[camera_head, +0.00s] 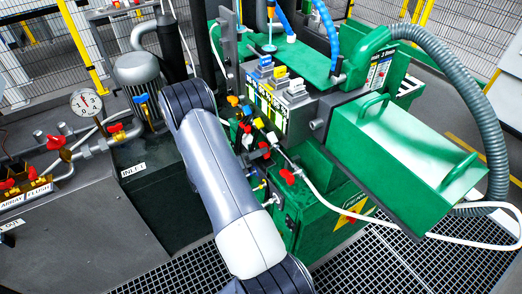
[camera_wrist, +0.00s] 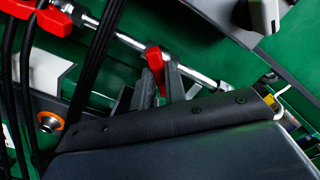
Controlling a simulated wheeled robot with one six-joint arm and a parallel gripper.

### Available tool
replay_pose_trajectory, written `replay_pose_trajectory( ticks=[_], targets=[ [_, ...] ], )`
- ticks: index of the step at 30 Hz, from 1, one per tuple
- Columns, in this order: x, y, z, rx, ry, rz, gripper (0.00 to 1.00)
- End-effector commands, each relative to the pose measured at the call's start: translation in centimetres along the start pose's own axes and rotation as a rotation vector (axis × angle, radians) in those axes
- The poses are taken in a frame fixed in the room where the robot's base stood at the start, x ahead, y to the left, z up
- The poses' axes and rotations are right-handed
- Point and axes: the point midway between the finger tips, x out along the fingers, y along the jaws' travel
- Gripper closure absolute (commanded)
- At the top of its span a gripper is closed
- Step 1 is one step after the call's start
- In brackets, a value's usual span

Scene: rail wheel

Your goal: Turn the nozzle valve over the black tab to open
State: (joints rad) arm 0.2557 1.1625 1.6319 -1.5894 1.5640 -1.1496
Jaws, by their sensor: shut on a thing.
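In the wrist view a red valve handle (camera_wrist: 154,62) sits on a metal pipe (camera_wrist: 204,79) in front of a green panel. My gripper (camera_wrist: 158,88) has its two grey fingers on either side of the handle and is shut on it. The handle stands at an angle across the pipe. In the head view my arm covers part of the valve area, and I cannot make out my gripper there. Small colored tabs and valves (camera_head: 258,122) show just right of my arm. I cannot tell which of them is the black tab.
Another red handle (camera_wrist: 42,16) and black cables lie at left in the wrist view. In the head view a green machine (camera_head: 405,150) with a grey hose (camera_head: 490,130) stands at right. A pressure gauge (camera_head: 87,104) and red-handled pipes are at left. Floor grating (camera_head: 400,260) lies in front.

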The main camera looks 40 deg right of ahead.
Motion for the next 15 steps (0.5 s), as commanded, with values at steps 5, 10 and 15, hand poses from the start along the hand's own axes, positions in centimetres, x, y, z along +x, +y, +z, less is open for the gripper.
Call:
replay_pose_trajectory(
  ticks=[5, 10, 15],
  targets=[
    [-0.01, -0.04, 0.02, -0.014, 0.000, 0.000, 1.00],
    [-0.01, -0.21, 0.15, -0.137, 0.000, 0.001, 1.00],
    [-0.01, -0.18, 0.16, -0.292, 0.000, 0.001, 1.00]
  ],
)
